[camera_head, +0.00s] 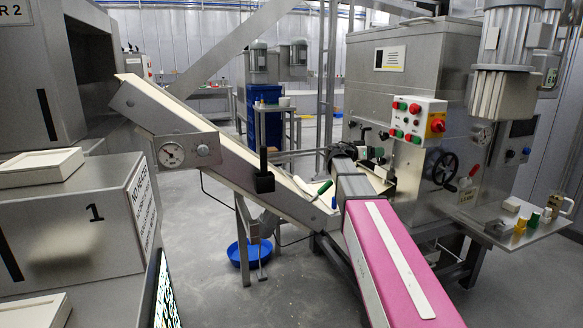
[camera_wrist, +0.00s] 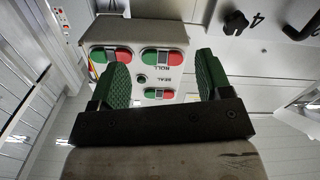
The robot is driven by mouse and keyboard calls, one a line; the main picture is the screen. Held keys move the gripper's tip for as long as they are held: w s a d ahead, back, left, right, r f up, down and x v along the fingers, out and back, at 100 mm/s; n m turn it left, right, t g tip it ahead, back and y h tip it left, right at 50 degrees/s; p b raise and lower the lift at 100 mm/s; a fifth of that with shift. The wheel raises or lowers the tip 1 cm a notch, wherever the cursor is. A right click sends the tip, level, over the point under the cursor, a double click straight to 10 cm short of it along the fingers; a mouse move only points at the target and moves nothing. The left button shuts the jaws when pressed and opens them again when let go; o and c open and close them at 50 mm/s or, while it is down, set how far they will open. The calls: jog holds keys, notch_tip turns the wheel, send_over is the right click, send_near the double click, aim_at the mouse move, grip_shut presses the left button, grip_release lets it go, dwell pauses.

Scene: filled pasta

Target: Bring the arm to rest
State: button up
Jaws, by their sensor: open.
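My gripper (camera_wrist: 160,66) shows in the wrist view with its two green ridged fingers well apart. Nothing is held between them. Beyond the fingertips is a pale control panel (camera_wrist: 176,36) with green and red buttons and the words ROLL and SEAL, upside down in this view. I cannot tell from the picture how far the fingertips are from it. In the head view the control panel (camera_head: 416,119) is on the front of a steel machine (camera_head: 431,67). The gripper is not clear in the head view.
A sloping conveyor (camera_head: 224,158) crosses the middle. A steel cabinet marked 1 (camera_head: 70,228) stands at left. A side shelf (camera_head: 505,232) with small coloured pieces juts out at right. A blue basin (camera_head: 249,254) is on the floor. Open floor (camera_head: 200,240) shows left of centre.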

jog(key=s+a+f+n+g+y, duration=0.3)
jog(key=s+f, duration=0.4)
jog(key=f, duration=0.6)
jog(key=s+a+f+n+y, duration=0.1)
jog(key=s+f+n+y, duration=0.2)
jog(key=s+f+y, duration=0.75)
jog(key=s+a+f+n+g+y, duration=0.1)
jog(key=s+a+f+n, duration=0.1)
jog(key=s+a+f, duration=0.2)
jog(key=s+a+f+n+g+y, duration=0.2)
jog(key=s+a+f, duration=0.3)
jog(key=s+f, duration=0.3)
notch_tip(320, 180, down, 5)
jog(key=shift+s+a+r+n, duration=0.15)
jog(key=shift+a+n, duration=0.15)
jog(key=shift+n, duration=0.3)
